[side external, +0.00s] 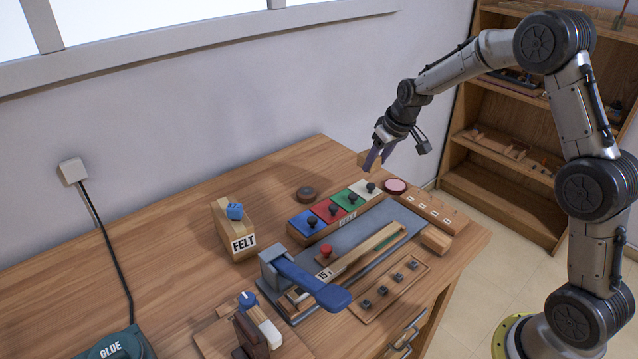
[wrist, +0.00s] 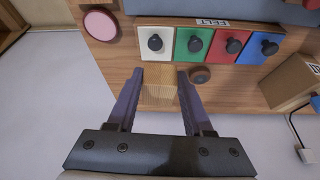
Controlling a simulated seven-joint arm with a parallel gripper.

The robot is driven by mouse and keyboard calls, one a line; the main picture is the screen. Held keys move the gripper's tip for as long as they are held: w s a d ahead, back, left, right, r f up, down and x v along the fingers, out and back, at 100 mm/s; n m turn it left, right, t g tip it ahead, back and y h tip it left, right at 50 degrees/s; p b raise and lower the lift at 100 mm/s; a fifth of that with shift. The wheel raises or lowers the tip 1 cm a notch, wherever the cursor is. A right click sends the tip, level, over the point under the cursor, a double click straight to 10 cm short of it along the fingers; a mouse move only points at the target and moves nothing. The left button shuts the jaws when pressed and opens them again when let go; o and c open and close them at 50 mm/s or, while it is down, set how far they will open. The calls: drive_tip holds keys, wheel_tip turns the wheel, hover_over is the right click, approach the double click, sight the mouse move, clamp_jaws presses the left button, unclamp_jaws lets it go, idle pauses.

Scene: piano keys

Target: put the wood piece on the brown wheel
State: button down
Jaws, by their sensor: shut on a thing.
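My gripper (side external: 375,160) is above the far right part of the bench, with its purple fingers pointing down. It is shut on a light wood piece (side external: 368,159), held in the air. In the wrist view the wood piece (wrist: 158,90) shows between the two fingertips (wrist: 160,76). The brown wheel (side external: 305,194) lies flat on the bench, left of the gripper and behind the colored panels. In the wrist view the wheel (wrist: 200,75) is just right of the right fingertip, and nothing is seen on top of it.
The white, green, red and blue panels (side external: 335,210) with black knobs stand beside the wheel. A pink round pad (side external: 396,186) is to their right. A FELT block (side external: 233,228) with a blue piece (side external: 235,211) stands at left. Bare bench (side external: 270,168) lies behind the wheel.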

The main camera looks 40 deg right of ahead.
drive_tip(key=s+a+r, duration=0.2)
drive_tip(key=a+r, duration=0.1)
drive_tip(key=a, duration=0.7)
approach(308, 192)
drive_tip(key=shift+w+d+f+n, duration=0.15)
drive_tip(key=shift+w+f+n, duration=0.25)
drive_tip(key=shift+w+f, duration=0.6)
drive_tip(key=shift+f, duration=1.75)
drive_tip(key=shift+f, duration=0.2)
drive_tip(key=shift+c, duration=1.5)
unclamp_jaws()
drive_tip(key=shift+s, duration=0.1)
drive_tip(key=shift+r, duration=0.15)
drive_tip(key=v, duration=1.2)
drive_tip(key=shift+d, duration=0.25)
